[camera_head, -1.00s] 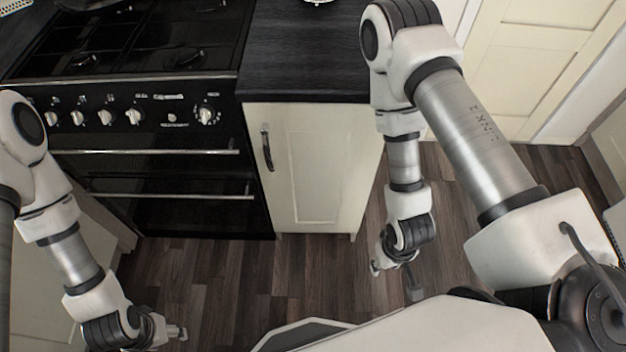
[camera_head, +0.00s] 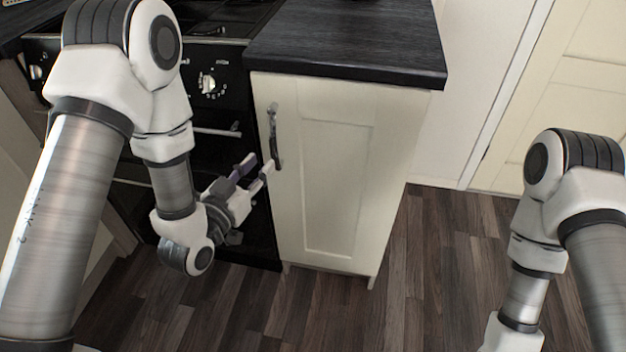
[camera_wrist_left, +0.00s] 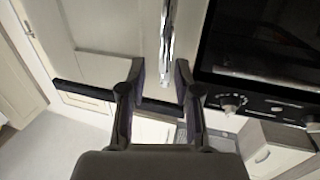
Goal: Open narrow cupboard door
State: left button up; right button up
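The narrow cupboard door (camera_head: 330,175) is a cream panel door, closed under the dark worktop. Its metal bar handle (camera_head: 274,137) stands upright near the door's left edge. My left gripper (camera_head: 259,165) is just left of the handle's lower end, with its fingers apart and nothing held. In the left wrist view, the handle (camera_wrist_left: 167,40) runs down toward the gap between the open fingers of my left gripper (camera_wrist_left: 160,75). I cannot tell whether they touch it. My right arm shows at the right of the head view, but its gripper is out of frame.
The black oven (camera_head: 225,120) stands directly left of the cupboard, close behind my left gripper. The dark worktop (camera_head: 345,45) overhangs the door. Bare wooden floor (camera_head: 430,260) lies in front and to the right. A cream panelled door (camera_head: 575,90) is at the far right.

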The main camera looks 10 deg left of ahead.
aim_at(273, 144)
pick_arm(q)
jog(key=x, duration=0.5)
jog(key=a+x, duration=0.1)
jog(key=x, duration=0.2)
jog(key=shift+w, duration=0.15)
grip_shut()
